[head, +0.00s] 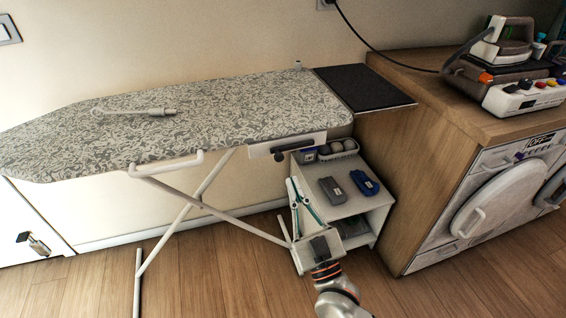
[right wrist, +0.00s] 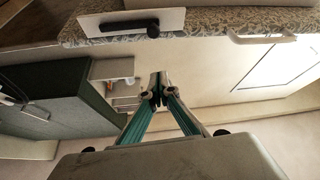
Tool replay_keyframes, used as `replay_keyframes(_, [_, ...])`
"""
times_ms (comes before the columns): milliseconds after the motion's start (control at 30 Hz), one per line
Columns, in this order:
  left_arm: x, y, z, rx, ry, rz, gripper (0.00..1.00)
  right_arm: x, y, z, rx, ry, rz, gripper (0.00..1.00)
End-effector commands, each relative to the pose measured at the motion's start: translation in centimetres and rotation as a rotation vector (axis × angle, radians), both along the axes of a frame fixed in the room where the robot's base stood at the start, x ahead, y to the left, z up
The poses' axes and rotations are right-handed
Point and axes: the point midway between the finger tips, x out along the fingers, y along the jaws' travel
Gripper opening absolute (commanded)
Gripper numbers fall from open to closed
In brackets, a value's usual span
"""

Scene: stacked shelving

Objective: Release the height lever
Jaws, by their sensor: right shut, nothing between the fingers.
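The ironing board (head: 200,115) has a patterned cover and white crossed legs. The height lever (head: 278,156) is a dark bar with a knob on a white plate under the board's front edge, at its right end. In the right wrist view the lever (right wrist: 152,31) shows at the top, beyond the fingertips. My right gripper (head: 292,182) points up at the board from below, just under the lever. Its fingertips (right wrist: 157,90) are together, with nothing between them and apart from the lever. My left gripper is not in view.
A white handle (head: 165,165) juts from the board's front edge. A wooden counter (head: 400,190) with an iron station and a washing machine stand at right.

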Motion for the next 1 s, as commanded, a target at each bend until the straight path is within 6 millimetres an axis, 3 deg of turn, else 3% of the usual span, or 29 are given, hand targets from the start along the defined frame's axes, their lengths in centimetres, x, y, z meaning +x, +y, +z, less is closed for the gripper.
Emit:
replay_keyframes(167, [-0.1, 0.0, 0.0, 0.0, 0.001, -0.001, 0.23, 1.2, 0.4, 0.8, 0.001, -0.003, 0.0, 0.0])
replay_keyframes(633, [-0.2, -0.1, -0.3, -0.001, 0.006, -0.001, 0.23, 8.6, 2.9, 4.8, 0.001, -0.001, 0.001, 0.0])
replay_keyframes(733, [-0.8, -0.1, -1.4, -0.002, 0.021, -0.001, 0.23, 8.7, 2.6, 2.3, -0.004, 0.01, 0.001, 0.0])
replay_keyframes(1000, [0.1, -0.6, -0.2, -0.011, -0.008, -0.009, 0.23, 9.1, 2.3, 0.6, -0.001, 0.004, 0.001, 0.0])
